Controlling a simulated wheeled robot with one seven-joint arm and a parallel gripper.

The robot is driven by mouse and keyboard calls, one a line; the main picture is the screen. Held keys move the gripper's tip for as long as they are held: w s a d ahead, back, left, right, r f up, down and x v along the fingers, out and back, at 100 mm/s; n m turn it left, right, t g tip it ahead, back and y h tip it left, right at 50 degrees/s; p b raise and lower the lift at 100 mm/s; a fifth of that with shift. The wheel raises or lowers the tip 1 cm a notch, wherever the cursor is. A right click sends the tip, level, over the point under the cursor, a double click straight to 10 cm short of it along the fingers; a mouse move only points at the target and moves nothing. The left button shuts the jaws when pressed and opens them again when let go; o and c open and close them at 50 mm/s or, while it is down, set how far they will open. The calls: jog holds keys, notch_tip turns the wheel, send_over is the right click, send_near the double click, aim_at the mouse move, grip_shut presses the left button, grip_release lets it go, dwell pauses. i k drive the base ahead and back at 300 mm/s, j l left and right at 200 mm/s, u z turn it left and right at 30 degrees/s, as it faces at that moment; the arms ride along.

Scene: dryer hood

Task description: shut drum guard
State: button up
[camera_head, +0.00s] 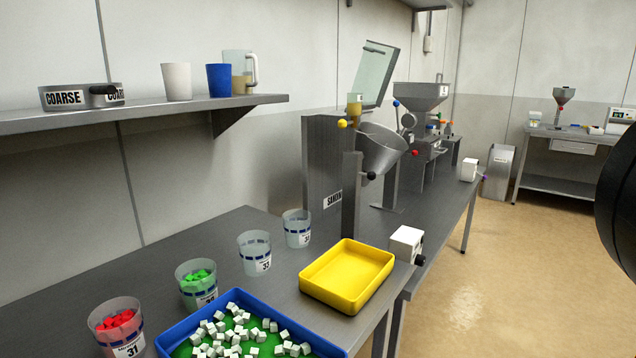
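The drum guard (372,76) is a clear, pale greenish panel with a dark handle near its top edge. It stands raised and tilted, open above and behind the drum. The drum (378,146) is a grey metal bowl, tilted, on the bench machine with a grey housing (322,165). The drum's inside is mostly hidden from here. A dark rounded part of my arm shows at the right edge. My gripper's fingers are not in view.
The bench (225,235) holds a yellow tray (310,292), a blue tray (237,297) of white cubes, several clear cups and a white box (407,243). A wall shelf (150,117) overhangs at left. Another hopper machine (421,97) stands behind. Floor at right is clear.

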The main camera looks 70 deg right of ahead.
aim_at(372, 77)
jog(key=i+z, duration=0.2)
jog(key=z, duration=0.2)
jog(key=i+z, duration=0.15)
jog(key=z, duration=1.4)
